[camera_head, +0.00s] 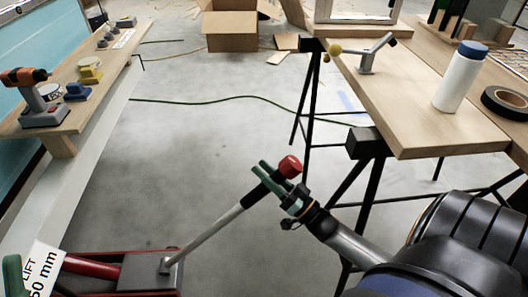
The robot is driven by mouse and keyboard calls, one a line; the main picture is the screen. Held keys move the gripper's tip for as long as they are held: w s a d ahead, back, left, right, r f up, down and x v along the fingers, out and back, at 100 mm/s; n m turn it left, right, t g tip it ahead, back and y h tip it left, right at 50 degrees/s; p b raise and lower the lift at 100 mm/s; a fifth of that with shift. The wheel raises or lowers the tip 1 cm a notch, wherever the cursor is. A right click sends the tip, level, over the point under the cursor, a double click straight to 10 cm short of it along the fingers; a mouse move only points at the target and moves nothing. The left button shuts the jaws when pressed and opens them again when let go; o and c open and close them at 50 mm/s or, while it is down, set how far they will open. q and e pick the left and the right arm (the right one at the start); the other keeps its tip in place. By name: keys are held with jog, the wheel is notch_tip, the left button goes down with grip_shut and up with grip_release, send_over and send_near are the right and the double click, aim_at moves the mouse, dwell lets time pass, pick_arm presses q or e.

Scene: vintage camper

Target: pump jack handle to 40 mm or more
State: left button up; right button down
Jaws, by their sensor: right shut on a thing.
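The jack (150,272) is a red and dark grey body on the floor at the lower left, cut off by the bottom edge. Its grey handle (215,232) slants up to the right from a pivot on the body and ends in a red knob (290,166). My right gripper (274,180), with green fingers, is shut on the handle's upper end, just below the knob. A white label (40,270) by the jack reads "LIFT" and "50 mm", partly cut off. A green piece at the lower left edge looks like my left gripper (12,275); its jaws are not clear.
A wooden table on black trestles (425,115) stands at the right with a white bottle (460,78) and black tape (505,102). A left shelf (85,105) holds a drill (30,95). A cardboard box (230,30) is behind. The middle floor is open, crossed by a green cable (220,102).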

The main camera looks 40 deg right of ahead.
jog(key=c, duration=0.8)
grip_release()
jog(key=shift+s+d+f+h, duration=0.2)
jog(key=shift+d+f+h, duration=0.1)
jog(key=shift+d+f, duration=0.15)
jog(key=shift+c, duration=0.2)
jog(key=shift+o, duration=0.7)
jog(key=shift+s+d, duration=0.1)
jog(key=shift+o, duration=1.2)
jog(key=shift+r, duration=0.1)
jog(key=v, duration=1.2)
jog(key=shift+s+p, duration=0.2)
jog(key=shift+p, duration=0.25)
jog(key=shift+w, duration=0.1)
